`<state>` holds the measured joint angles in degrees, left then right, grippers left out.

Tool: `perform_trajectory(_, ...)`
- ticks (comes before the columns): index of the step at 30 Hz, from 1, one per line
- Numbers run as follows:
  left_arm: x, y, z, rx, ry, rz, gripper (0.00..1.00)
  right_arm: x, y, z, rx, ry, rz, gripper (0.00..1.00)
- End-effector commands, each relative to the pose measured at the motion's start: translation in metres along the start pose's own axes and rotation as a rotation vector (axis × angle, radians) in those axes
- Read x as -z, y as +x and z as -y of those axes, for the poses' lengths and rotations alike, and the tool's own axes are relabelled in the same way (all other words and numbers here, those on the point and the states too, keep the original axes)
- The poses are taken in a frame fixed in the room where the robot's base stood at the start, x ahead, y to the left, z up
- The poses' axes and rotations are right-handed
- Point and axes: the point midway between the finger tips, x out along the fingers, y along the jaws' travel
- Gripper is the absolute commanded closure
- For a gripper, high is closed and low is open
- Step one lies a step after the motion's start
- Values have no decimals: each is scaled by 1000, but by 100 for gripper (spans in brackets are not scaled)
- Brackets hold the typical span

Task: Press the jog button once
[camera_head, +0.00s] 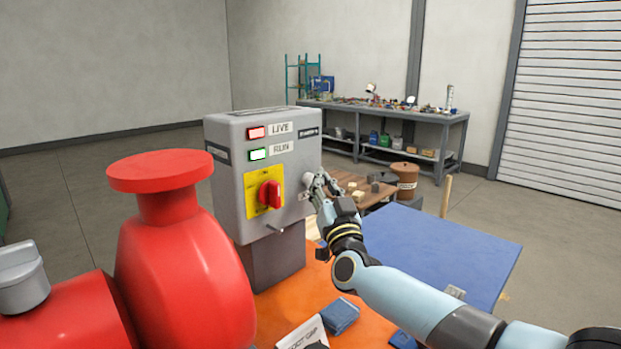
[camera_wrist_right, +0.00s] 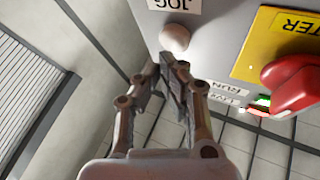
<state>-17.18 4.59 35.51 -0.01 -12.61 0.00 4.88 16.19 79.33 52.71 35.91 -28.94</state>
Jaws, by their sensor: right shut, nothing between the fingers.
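The grey control box (camera_head: 225,185) stands on a pedestal. The pale round jog button (camera_wrist_right: 174,38) is on its face beside the JOG label (camera_wrist_right: 175,5), which appears upside down in the right wrist view. My right gripper (camera_wrist_right: 172,70) is shut and empty, its fingertips just short of the button in that picture; I cannot tell whether they touch it. In the head view my right gripper (camera_head: 320,184) is at the right side of the box front and partly covers the button area. My left gripper is not in view.
A red rotary switch (camera_head: 270,194) on a yellow plate (camera_head: 251,186) is left of the gripper. LIVE (camera_head: 256,132) and RUN (camera_head: 258,154) lamps are above. A large red pump (camera_head: 185,270) stands at left. A blue surface (camera_head: 440,250) lies right; a workbench (camera_head: 390,112) is behind.

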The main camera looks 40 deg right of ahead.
Motion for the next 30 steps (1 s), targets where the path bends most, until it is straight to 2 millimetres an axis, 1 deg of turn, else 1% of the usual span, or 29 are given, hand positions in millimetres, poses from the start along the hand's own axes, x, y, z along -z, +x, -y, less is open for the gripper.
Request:
perform_trajectory(1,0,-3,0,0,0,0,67,2,-1,-1,0,0,0,100)
perform_trajectory(12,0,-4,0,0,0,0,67,3,-4,-2,0,0,0,100)
perform_trajectory(24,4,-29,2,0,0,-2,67,20,-34,-18,0,0,1,100)
perform_trajectory(30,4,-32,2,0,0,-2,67,24,-42,-22,0,0,-1,100)
